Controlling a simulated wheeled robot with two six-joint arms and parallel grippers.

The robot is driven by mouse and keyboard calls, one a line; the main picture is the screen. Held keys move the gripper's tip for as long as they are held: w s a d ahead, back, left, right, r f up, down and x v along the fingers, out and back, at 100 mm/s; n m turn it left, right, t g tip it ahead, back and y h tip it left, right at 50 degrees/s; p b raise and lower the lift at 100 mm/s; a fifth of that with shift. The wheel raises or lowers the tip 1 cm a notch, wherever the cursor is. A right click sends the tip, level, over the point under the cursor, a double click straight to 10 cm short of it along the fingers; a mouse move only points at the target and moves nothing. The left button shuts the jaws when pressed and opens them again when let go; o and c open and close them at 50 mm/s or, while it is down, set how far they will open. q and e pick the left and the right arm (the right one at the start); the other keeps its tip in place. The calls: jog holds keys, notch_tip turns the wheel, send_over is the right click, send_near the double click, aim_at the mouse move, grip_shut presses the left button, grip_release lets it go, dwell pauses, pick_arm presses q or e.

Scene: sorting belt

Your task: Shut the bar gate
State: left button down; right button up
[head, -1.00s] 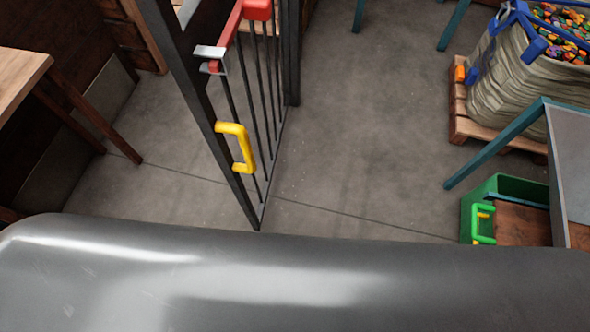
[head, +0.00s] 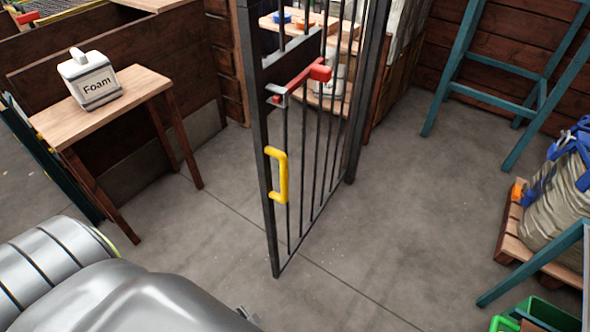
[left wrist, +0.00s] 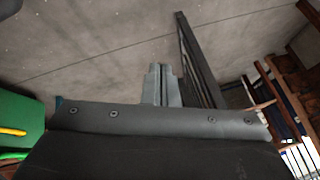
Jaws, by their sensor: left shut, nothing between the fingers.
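The bar gate (head: 318,150) is a black frame with upright bars and stands at an angle, swung out over the floor in the middle of the head view. It has a yellow handle (head: 281,175) on its near upright and a red latch bar (head: 300,80) above. Part of the gate's dark frame (left wrist: 196,55) shows in the left wrist view. My left gripper (left wrist: 162,72) is shut and empty there, apart from the frame. In the head view my left arm fills the lower left, with a small gripper part at its end. My right gripper is not in view.
A wooden table (head: 110,100) with a Foam container (head: 90,80) stands at the left. A sack (head: 560,190) on a pallet (head: 535,250), teal legs (head: 455,70) and a green crate (head: 530,312) are at the right. The floor around the gate is clear.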

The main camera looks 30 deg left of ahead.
pick_arm(q)
jog(key=w+d+r+m+t+p, duration=0.1)
jog(key=w+r+m+t, duration=0.2)
jog(key=w+r, duration=0.55)
jog(key=w+d+r+m+t, duration=0.2)
jog(key=w+r+t, duration=0.3)
jog(key=r, duration=0.7)
jog(key=w+r+m+t+y+p, duration=0.1)
jog(key=w+r+m+t, duration=0.1)
jog(key=r, duration=0.9)
jog(key=w+r+m+t+y, duration=0.1)
jog(key=w+r+m+t, duration=0.1)
jog(key=r, duration=1)
jog(key=w+a, duration=0.5)
jog(key=w, duration=0.3)
jog(key=shift+w+a, duration=0.15)
jog(key=shift+a, duration=0.15)
jog(key=shift+a+m+p, duration=0.1)
jog(key=shift+m+p, duration=0.2)
